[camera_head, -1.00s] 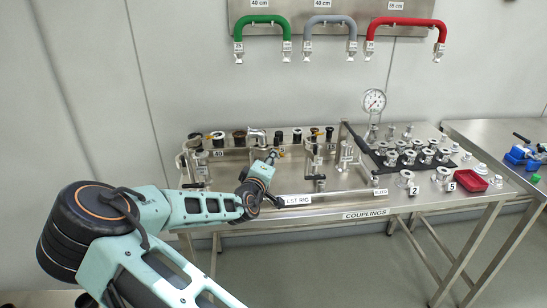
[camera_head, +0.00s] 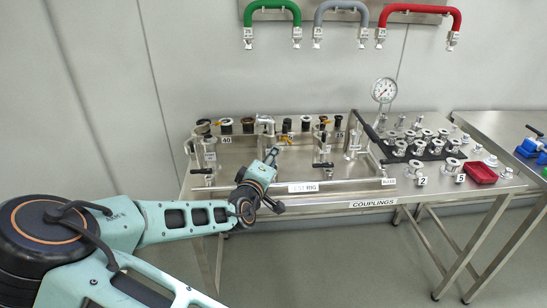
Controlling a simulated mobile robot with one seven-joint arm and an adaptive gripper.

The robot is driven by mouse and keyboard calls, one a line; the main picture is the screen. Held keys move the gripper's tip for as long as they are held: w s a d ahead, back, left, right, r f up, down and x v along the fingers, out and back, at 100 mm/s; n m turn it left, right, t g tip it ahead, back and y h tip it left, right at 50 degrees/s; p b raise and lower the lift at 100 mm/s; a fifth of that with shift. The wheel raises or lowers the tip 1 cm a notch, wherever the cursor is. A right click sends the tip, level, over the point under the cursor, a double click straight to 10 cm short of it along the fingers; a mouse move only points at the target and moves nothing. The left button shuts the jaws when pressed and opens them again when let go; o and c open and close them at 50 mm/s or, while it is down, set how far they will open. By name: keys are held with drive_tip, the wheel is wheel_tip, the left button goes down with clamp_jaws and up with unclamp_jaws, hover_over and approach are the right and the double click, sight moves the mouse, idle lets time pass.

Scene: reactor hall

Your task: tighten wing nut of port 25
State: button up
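The test rig (camera_head: 318,187) stands on the steel table, with a row of ports along its raised back ledge. One port at the left is labelled 40 (camera_head: 226,140). I cannot make out a label 25; the other port labels are too small or partly covered. Small orange-yellow parts, possibly wing nuts, show near the middle port (camera_head: 286,137) and near a port at the right (camera_head: 324,122). My gripper (camera_head: 272,155) is over the rig's tray, in front of the back row, tilted up. It appears apart from the ports. Its fingers are too small to tell open from shut.
A pressure gauge (camera_head: 384,91) rises behind the rig. A dark mat (camera_head: 385,148) with several metal couplings and a red tray (camera_head: 480,173) are at the right. Hoses (camera_head: 337,8) hang on the wall above. Another table (camera_head: 495,127) stands at far right.

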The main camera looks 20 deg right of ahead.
drive_tip(key=shift+o, duration=1.1)
drive_tip(key=shift+d+f+n, duration=0.2)
drive_tip(key=shift+d+n, duration=0.1)
drive_tip(key=shift+d, duration=0.05)
drive_tip(key=shift+o, duration=1.1)
drive_tip(key=d+f+n+t+y+b, duration=0.1)
drive_tip(key=d+f+n+y+b, duration=0.1)
drive_tip(key=n, duration=0.9)
drive_tip(key=d+f+b, duration=0.1)
drive_tip(key=d+b, duration=0.1)
drive_tip(key=d, duration=0.1)
drive_tip(key=shift+s+d+f+t, duration=0.15)
drive_tip(key=shift+s+d+t, duration=0.05)
drive_tip(key=shift+d+t, duration=0.2)
drive_tip(key=w+n+t+y, duration=0.1)
drive_tip(key=w+n, duration=0.2)
drive_tip(key=w+d+r+n+t+y+b, duration=0.1)
drive_tip(key=w+n, duration=0.2)
drive_tip(key=n, duration=0.1)
drive_tip(key=w+d+n+y, duration=0.1)
drive_tip(key=w+n+y, duration=0.1)
drive_tip(key=w+n, duration=0.1)
drive_tip(key=shift+d+r+n+t+b, duration=0.1)
drive_tip(key=shift+r+n+t+b, duration=0.25)
drive_tip(key=shift+n, duration=0.25)
drive_tip(key=shift+s+f, duration=0.1)
drive_tip(key=shift+c, duration=0.5)
drive_tip(key=c, duration=1.1)
